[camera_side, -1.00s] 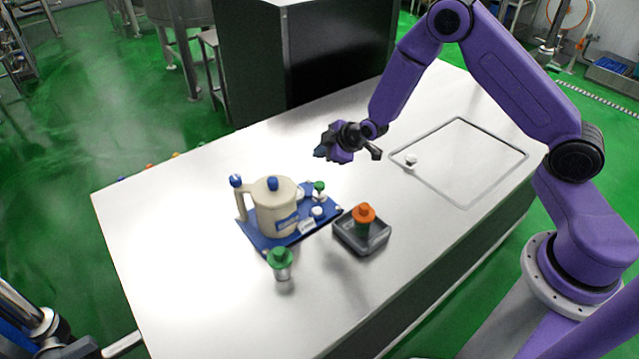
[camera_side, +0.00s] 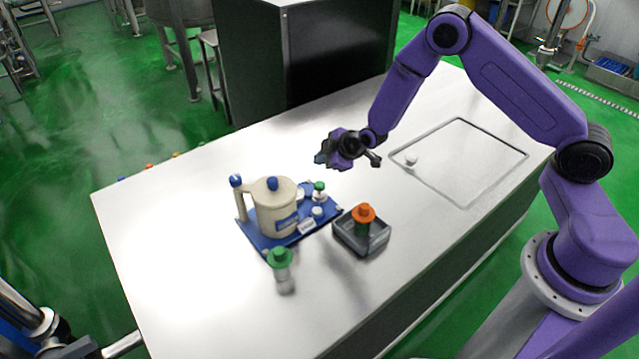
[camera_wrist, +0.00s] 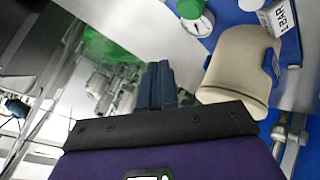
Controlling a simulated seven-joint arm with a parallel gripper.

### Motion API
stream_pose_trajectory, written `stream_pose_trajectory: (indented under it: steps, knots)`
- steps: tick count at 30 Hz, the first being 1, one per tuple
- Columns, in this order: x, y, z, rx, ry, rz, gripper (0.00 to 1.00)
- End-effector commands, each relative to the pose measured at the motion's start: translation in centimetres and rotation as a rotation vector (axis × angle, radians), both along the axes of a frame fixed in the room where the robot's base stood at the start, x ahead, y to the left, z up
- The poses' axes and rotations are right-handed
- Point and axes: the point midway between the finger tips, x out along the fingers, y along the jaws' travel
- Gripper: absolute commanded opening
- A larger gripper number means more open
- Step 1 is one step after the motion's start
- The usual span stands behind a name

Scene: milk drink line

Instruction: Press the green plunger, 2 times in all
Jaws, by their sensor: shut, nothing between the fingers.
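A small green-topped plunger (camera_side: 319,186) with a white base stands on the blue board (camera_side: 262,241), at its back right beside the jug. It also shows at the top of the wrist view (camera_wrist: 190,8). The beige jug (camera_side: 268,212) with blue knobs stands on the same board and shows in the wrist view (camera_wrist: 237,62). My gripper (camera_side: 321,158) is in the air, behind and above the plunger, apart from it. Its dark fingers (camera_wrist: 158,80) are together in the wrist view, with nothing between them.
A second green-topped item (camera_side: 280,257) with a pale body stands in front of the board. An orange-capped bottle (camera_side: 363,214) stands in a grey tray (camera_side: 348,238) to the right. A white-topped piece (camera_side: 317,212) is on the board.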

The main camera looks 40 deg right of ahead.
Motion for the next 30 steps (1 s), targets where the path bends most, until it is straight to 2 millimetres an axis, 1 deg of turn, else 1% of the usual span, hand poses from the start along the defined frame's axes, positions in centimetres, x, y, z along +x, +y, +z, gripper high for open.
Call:
stream_pose_trajectory:
  steps: [1,6,12,18,30]
  knots:
    - [0.0,0.0,-0.8,0.0,0.001,0.0,0.0]
    - [-0.1,0.0,-2.9,0.0,0.002,-0.001,0.0]
    - [0.0,0.0,-4.6,-0.001,0.0,0.001,0.0]
    - [0.1,0.0,-5.3,0.001,-0.002,-0.001,0.0]
    - [0.1,0.0,-5.3,0.0,-0.001,0.0,0.0]
